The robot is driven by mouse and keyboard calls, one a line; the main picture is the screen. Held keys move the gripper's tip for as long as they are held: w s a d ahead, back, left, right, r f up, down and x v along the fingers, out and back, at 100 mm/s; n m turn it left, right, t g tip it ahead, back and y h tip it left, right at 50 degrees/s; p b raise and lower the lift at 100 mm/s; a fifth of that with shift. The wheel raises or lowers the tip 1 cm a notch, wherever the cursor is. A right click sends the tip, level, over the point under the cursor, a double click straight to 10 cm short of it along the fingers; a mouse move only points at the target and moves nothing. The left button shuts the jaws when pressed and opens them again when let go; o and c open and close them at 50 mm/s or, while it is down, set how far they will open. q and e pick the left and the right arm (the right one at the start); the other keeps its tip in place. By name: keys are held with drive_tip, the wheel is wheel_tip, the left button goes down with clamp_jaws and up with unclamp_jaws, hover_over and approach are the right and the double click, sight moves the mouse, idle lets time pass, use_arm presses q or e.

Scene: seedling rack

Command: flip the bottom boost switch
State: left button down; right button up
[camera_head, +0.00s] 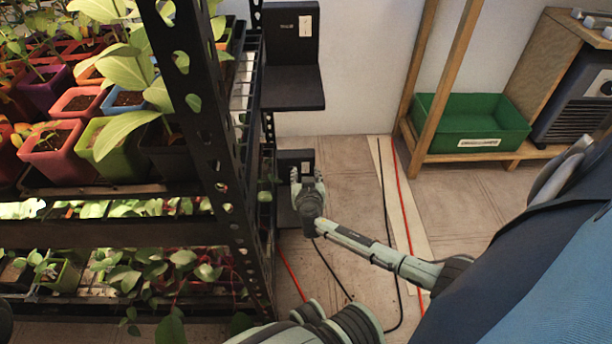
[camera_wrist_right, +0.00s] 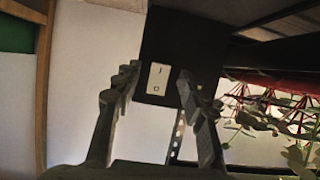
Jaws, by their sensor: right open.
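The bottom boost switch is a small pale rocker (camera_wrist_right: 158,79) marked I and O on a black panel (camera_wrist_right: 165,38) in the right wrist view. In the head view, the lower black box (camera_head: 293,156) stands at the rack's end, partly hidden by my right gripper (camera_head: 306,178). My right gripper is open and empty, in front of this box. In the right wrist view, its fingertips (camera_wrist_right: 160,85) frame the switch, one on each side. I cannot tell the remaining distance or whether they touch. My left gripper is not in view.
An upper black box with its own pale switch (camera_head: 305,26) and a black shelf (camera_head: 292,88) sits above. The metal rack (camera_head: 205,110) with potted seedlings is close on the left. Cables (camera_head: 400,200) cross the floor; a green crate (camera_head: 470,125) is right.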

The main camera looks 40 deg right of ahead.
drive_tip(key=shift+c, duration=0.6)
clamp_jaws()
drive_tip(key=shift+d+f+t+h, duration=0.15)
drive_tip(key=shift+f+t+h, duration=0.05)
drive_tip(key=shift+t+h, duration=0.1)
drive_tip(key=shift+f+t+h, duration=0.25)
drive_tip(key=shift+t+h, duration=0.25)
drive_tip(key=shift+t, duration=0.5)
drive_tip(key=shift+o, duration=0.6)
unclamp_jaws()
drive_tip(key=shift+r, duration=0.2)
